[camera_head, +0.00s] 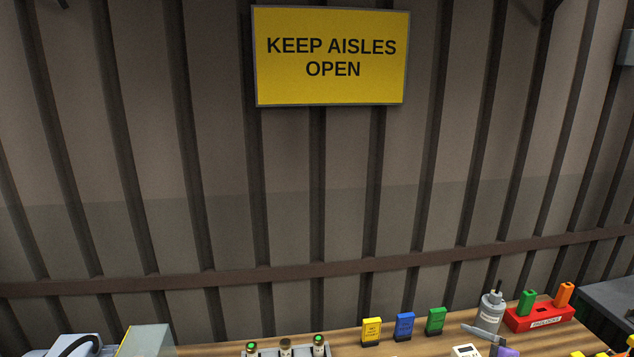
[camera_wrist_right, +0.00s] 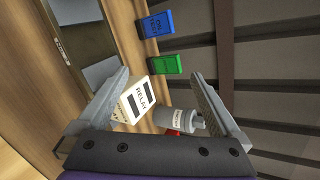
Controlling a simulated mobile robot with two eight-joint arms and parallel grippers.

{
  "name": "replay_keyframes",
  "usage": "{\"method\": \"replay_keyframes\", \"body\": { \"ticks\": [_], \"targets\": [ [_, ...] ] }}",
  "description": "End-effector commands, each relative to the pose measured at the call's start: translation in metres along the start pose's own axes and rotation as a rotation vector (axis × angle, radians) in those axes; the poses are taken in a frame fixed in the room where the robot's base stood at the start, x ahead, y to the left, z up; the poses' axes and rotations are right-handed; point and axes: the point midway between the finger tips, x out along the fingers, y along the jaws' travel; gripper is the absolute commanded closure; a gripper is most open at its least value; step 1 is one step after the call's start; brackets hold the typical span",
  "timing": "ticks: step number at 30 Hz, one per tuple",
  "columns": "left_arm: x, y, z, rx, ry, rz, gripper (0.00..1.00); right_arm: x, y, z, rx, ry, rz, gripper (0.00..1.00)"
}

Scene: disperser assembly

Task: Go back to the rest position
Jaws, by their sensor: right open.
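My right gripper (camera_wrist_right: 161,82) is open, its two grey fingers spread apart with nothing held between them. Part of it also shows at the bottom edge of the head view, with a grey finger and a purple body. In the wrist view a white block marked RELAY (camera_wrist_right: 137,101) shows between the fingers, beyond them; I cannot tell how far. My left gripper is not in view.
A wooden bench (camera_head: 340,337) runs along the bottom. On it stand yellow (camera_head: 371,331), blue (camera_head: 404,326) and green (camera_head: 435,321) blocks, the grey cylinder (camera_head: 490,312) and a red holder (camera_head: 540,315). A device with green buttons (camera_head: 287,348) is at the front. A wall stands behind.

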Motion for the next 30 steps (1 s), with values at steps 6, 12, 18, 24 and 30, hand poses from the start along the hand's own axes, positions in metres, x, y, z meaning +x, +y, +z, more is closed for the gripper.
{"method": "replay_keyframes", "body": {
  "ticks": [6, 12, 18, 24, 30],
  "targets": [
    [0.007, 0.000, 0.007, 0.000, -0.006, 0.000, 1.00, -0.029, 0.095, 0.103, -0.650, -0.036, 0.308, 0.00],
    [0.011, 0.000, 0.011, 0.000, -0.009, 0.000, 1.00, -0.083, 0.172, 0.143, -1.288, -0.107, 0.533, 0.00],
    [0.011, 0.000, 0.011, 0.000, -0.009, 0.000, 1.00, -0.122, 0.217, 0.153, -1.690, -0.176, 0.647, 0.00],
    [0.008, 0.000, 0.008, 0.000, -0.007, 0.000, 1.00, -0.134, 0.239, 0.162, -1.744, -0.226, 0.664, 0.00],
    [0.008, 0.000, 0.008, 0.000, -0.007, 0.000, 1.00, -0.134, 0.239, 0.162, -1.744, -0.226, 0.664, 0.00]
  ]
}}
